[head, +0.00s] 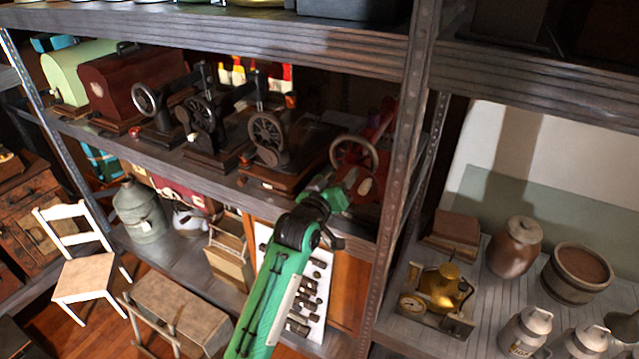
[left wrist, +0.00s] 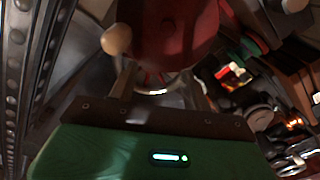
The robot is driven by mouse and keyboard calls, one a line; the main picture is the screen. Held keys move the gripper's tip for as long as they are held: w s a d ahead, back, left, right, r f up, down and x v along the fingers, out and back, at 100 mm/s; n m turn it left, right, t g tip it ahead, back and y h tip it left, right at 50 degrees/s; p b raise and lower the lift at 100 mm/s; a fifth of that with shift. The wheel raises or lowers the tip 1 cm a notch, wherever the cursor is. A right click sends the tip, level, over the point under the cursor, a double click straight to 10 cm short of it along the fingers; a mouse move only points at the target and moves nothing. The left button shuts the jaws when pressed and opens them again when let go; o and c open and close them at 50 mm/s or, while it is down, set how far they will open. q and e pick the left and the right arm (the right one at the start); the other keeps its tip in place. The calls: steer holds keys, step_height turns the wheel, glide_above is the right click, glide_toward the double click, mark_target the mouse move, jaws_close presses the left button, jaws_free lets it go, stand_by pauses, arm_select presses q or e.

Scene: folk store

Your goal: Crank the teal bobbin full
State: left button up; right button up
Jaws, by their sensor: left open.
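A red sewing machine (head: 376,134) with a dark spoked handwheel (head: 353,153) stands on the middle shelf at its right end. A pale knob (head: 365,185) shows below the wheel. My left gripper (head: 338,197) is in front of this machine, its fingertips hard to make out in the head view. In the left wrist view my left gripper (left wrist: 163,88) is open, with a round red part (left wrist: 165,35) beyond the fingers. A pale wooden knob (left wrist: 117,39) is near the left finger's tip, not between the fingers. I cannot make out the teal bobbin. My right gripper is out of view.
Black sewing machines (head: 207,120) stand to the left on the same shelf. A metal shelf post (head: 405,150) rises close to the right of the red machine. A brass device (head: 443,287) and pots stand on the right shelf.

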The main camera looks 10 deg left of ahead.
arm_select(q)
steer(key=v, duration=0.8)
steer(key=shift+s, duration=0.4)
steer(key=shift+a, duration=0.1)
